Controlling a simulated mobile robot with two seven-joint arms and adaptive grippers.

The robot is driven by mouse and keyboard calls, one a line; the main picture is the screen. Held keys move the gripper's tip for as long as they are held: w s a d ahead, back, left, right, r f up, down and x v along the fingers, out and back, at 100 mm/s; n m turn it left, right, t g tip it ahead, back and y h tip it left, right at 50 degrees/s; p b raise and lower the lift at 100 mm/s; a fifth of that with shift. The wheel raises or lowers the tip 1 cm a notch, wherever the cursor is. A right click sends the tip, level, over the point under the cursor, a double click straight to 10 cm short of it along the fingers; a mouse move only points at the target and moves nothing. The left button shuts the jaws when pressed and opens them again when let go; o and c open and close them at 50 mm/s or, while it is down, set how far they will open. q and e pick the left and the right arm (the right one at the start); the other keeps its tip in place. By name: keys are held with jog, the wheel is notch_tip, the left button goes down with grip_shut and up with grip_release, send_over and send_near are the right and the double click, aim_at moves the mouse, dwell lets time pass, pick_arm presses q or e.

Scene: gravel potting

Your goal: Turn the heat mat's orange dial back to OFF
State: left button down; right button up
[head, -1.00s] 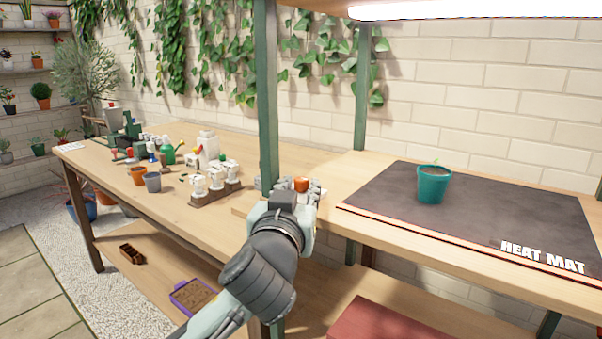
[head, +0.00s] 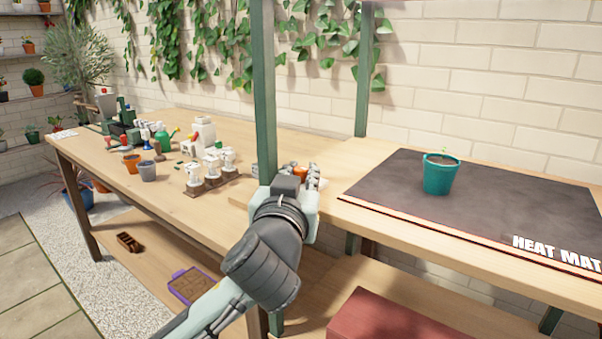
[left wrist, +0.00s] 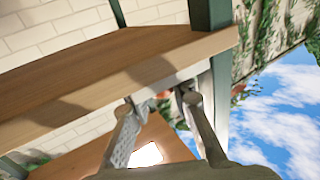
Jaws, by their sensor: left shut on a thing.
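The orange dial (head: 300,172) shows as a small patch between the fingers of my left gripper (head: 308,176), beside the green post at the left end of the raised shelf. My left gripper is shut on the dial, and its wrist and fingers hide most of it. The dial's pointer and OFF mark cannot be read. In the left wrist view the gripper's fingers (left wrist: 160,101) reach to the shelf's edge, with a pale strip behind them. The dark heat mat (head: 390,190) lies on the shelf to the right. My right gripper is not in view.
A teal pot (head: 440,175) with a seedling stands on the mat. The green post (head: 265,100) rises close beside my left gripper. Several pots, bottles and white-topped items (head: 212,168) crowd the lower bench at left. A red box (head: 375,318) sits below.

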pick_arm(q)
jog(key=shift+h, duration=0.3)
jog(key=m+g+h, duration=0.1)
jog(key=m+h, duration=0.1)
jog(key=m+g+h, duration=0.1)
jog(key=h, duration=0.2)
jog(key=shift+w+a+m, duration=0.1)
jog(key=shift+a+m, duration=0.05)
jog(key=shift+m, duration=0.25)
jog(key=shift+m+g+h, duration=0.7)
jog(key=shift+m+h, duration=0.2)
jog(key=shift+h, duration=0.6)
jog(key=c, duration=1.6)
grip_release()
